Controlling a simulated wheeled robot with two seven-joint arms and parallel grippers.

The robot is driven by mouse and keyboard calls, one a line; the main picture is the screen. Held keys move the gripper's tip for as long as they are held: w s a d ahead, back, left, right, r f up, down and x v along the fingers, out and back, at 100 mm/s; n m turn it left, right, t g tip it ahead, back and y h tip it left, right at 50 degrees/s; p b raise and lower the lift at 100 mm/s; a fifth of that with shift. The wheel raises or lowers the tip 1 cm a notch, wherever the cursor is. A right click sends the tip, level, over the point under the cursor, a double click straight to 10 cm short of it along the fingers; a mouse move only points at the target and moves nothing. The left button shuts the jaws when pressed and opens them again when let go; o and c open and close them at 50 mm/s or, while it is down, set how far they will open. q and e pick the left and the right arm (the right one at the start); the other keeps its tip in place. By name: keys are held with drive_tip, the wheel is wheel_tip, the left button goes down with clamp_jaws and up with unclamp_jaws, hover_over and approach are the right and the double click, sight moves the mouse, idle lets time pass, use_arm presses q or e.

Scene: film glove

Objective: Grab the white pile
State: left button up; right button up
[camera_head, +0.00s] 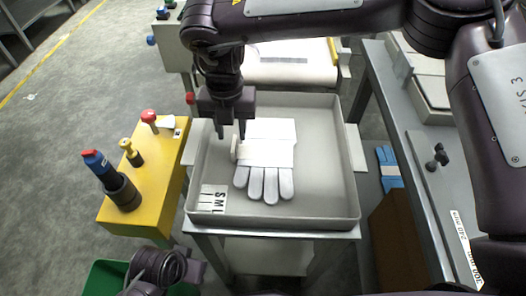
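The white pile (270,158) is a stack of white gloves lying flat in a grey tray (325,204), with the fingers toward the near side and the cuff toward the far side. My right gripper (231,136) points down over the pile's left edge, by the thumb. Its two fingers are apart, with nothing clearly held between them. I cannot tell whether the fingertips touch the glove. My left gripper (192,270) is low at the bottom edge, well away from the tray, and its fingers do not show clearly.
A card marked S M L (212,199) lies in the tray's near left corner. A yellow stand (150,190) with knobs is left of the tray. A white roll (290,65) is behind it. A grey bench (425,190) with a blue glove (388,160) beside it is at right.

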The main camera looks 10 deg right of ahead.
sight(234, 143)
wheel_tip(234, 143, down, 4)
drive_tip(key=shift+r, duration=0.2)
use_arm(q)
drive_tip(key=shift+w+d+f+t, duration=0.1)
drive_tip(key=shift+w+d+t, duration=0.1)
drive_tip(key=shift+d+t, duration=0.15)
use_arm(e)
drive_tip(key=shift+d, duration=0.1)
clamp_jaws()
drive_tip(key=shift+w+r, duration=0.1)
